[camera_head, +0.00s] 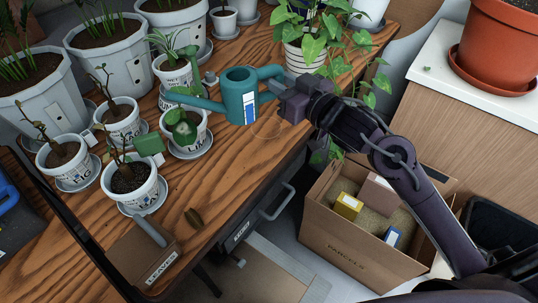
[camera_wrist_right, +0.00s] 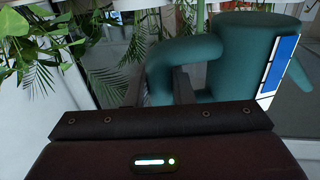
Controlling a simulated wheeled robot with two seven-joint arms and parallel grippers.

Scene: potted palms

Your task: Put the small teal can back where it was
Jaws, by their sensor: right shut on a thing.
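The small teal can (camera_head: 238,98) is a watering can with a blue-and-white label on its side. Its spout points left and its handle is on the right. My right gripper (camera_head: 279,86) is shut on the handle. The can stands upright at or just above the wooden table (camera_head: 235,165); I cannot tell if its base touches. In the right wrist view, the can (camera_wrist_right: 240,55) fills the upper right, with its handle between the fingers (camera_wrist_right: 183,88). A faint round mark (camera_head: 267,130) shows on the wood just right of the can. My left gripper is not in view.
Several potted plants on saucers crowd the left, including one close by the spout (camera_head: 186,129). A trailing plant in a white pot (camera_head: 303,58) stands behind the gripper. An open cardboard box (camera_head: 345,232) sits below, right of the table edge.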

